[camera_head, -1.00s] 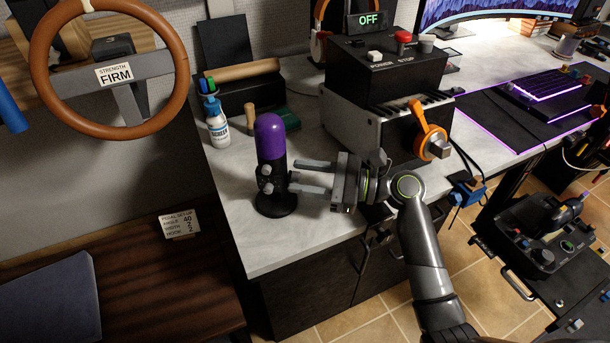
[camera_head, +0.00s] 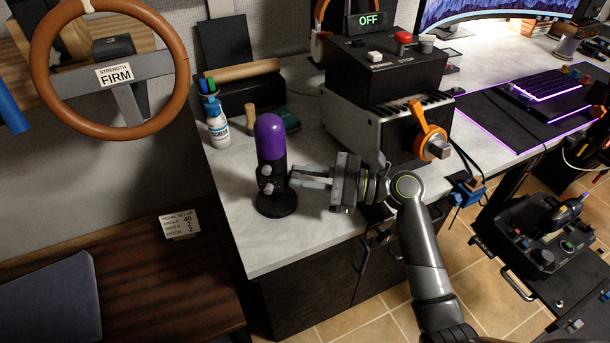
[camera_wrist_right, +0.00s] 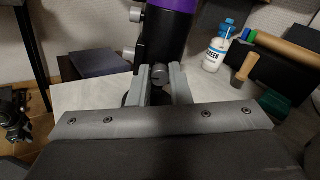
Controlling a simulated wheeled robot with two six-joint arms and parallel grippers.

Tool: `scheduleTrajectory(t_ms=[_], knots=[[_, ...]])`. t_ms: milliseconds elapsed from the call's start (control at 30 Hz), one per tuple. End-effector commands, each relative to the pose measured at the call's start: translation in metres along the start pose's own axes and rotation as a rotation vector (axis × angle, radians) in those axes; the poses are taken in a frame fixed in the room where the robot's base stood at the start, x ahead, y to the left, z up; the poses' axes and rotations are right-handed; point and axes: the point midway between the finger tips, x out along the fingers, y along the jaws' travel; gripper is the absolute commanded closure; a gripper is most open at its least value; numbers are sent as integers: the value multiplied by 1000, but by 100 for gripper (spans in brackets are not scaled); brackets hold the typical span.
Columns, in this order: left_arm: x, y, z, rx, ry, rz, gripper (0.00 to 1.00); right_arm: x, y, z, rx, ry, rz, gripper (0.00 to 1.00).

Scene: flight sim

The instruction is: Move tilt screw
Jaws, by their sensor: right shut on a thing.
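A desk microphone with a purple top (camera_head: 270,136) stands upright on a round black base (camera_head: 274,203) near the front left edge of the desk. Two small silver knobs show on its side (camera_head: 266,170). My right gripper (camera_head: 293,176) reaches in from the right at the microphone's lower body. In the right wrist view its fingers (camera_wrist_right: 160,78) are shut on a small grey round screw (camera_wrist_right: 159,72), which appears to be the tilt screw, low on the microphone. The fingers partly hide it. My left gripper is out of view.
A white screen-cleaner bottle (camera_head: 216,123) and a wooden-handled tool (camera_head: 250,117) stand behind the microphone. A control box with an orange lever (camera_head: 424,128) stands to the right, behind my right arm. The desk surface (camera_head: 250,245) in front is clear.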

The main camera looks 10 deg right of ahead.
Motion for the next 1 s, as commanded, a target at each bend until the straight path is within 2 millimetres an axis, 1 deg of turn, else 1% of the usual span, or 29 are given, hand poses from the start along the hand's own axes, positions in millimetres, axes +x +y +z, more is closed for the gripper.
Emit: scheduleTrajectory(t_ms=[300,467,767,867,1000], knots=[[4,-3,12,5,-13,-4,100,0,0,0,-218,0,0,100],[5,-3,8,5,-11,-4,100,0,1,-1,-336,0,0,100],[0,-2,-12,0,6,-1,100,0,1,-1,-497,0,1,100],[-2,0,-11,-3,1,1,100,0,1,-1,-527,0,1,100],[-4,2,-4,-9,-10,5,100,0,1,-1,-551,0,1,100]])
